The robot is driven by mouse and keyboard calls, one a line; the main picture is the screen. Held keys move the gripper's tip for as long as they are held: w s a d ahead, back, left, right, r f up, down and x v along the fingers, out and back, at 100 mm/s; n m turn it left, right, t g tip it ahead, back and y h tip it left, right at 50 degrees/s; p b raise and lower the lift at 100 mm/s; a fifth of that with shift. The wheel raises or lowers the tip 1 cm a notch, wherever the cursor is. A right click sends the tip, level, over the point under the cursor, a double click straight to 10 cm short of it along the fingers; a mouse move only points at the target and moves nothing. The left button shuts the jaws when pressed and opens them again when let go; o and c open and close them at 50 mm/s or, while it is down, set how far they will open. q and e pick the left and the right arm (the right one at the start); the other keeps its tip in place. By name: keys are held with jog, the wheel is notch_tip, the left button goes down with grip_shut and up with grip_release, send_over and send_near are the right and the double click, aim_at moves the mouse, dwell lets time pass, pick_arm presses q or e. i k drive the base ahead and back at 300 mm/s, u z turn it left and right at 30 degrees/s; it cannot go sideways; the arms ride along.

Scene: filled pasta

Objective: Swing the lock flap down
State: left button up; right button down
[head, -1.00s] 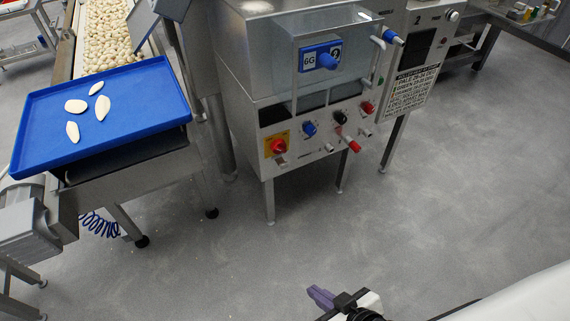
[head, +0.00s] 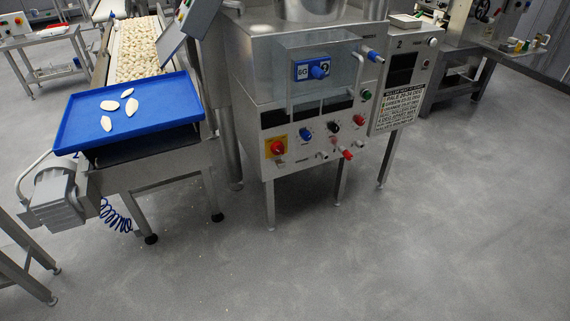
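A steel machine (head: 250,60) stands in the middle of the head view, with a control panel on its front. A blue plate (head: 313,69) with a blue knob and the marking "6G" sits on its upper front, behind a clear framed guard (head: 345,70). I cannot tell which part is the lock flap. A red knob (head: 278,147) on a yellow plate, a blue knob (head: 306,134) and a red-tipped lever (head: 347,155) are on the panel below. Neither of my grippers is in view.
A blue tray (head: 160,112) with several pale pasta pieces is at the left, at the end of a conveyor (head: 137,50). A sign (head: 398,109) hangs on the unit at the right. A steel table (head: 475,55) is at the back right. The floor in front is clear.

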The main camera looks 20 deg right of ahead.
aim_at(280, 165)
jog(key=u, duration=0.25)
jog(key=i, duration=1.3)
jog(key=z, duration=0.6)
